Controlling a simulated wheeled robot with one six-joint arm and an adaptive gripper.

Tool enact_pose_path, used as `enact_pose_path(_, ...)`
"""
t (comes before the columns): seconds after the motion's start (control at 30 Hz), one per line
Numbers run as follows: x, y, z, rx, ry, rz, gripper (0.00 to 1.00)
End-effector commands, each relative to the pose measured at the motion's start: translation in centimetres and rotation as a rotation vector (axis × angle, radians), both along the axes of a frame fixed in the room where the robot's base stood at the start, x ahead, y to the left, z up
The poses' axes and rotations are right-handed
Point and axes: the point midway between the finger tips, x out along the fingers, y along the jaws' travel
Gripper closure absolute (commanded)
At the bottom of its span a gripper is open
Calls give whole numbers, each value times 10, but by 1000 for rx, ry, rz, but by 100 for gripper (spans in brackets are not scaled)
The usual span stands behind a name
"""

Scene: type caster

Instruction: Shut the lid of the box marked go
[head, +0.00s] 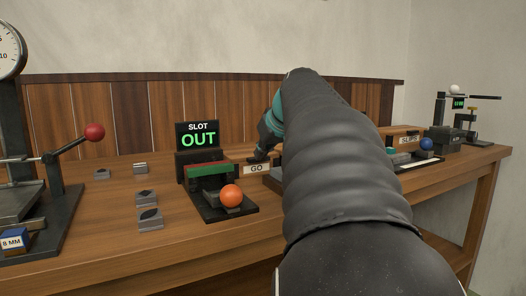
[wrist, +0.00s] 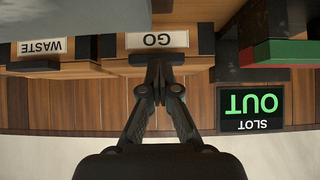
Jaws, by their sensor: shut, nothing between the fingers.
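The box marked GO shows by its white label (head: 257,169) in the head view, just left of my arm; the arm hides most of that box. In the wrist view, which is upside down, the GO label (wrist: 157,40) is near the top centre on a wooden piece with a dark strip beside it. My gripper (wrist: 162,65) is shut and empty, its fingertips close to the dark strip by the label; I cannot tell whether they touch. In the head view my gripper (head: 259,157) is just above the label. The lid's position cannot be made out.
A box marked WASTE (wrist: 42,47) is beside it in the wrist view. A SLOT OUT display (head: 198,138) and an orange ball (head: 231,195) on a dark stand are to the left. A red-knobbed lever (head: 94,132) is farther left. Small grey blocks (head: 149,218) lie on the bench.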

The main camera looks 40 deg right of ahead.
Motion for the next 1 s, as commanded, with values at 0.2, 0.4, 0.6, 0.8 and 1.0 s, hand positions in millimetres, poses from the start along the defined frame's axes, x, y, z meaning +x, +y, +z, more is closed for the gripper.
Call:
enact_pose_path(0.2,2,1,14,10,14,5,100)
enact_pose_path(0.4,-8,3,50,0,0,3,100)
enact_pose_path(0.6,-38,8,80,-3,-3,2,100)
enact_pose_path(0.8,-60,12,102,-3,-4,3,100)
enact_pose_path(1.0,-70,14,111,-2,-3,4,100)
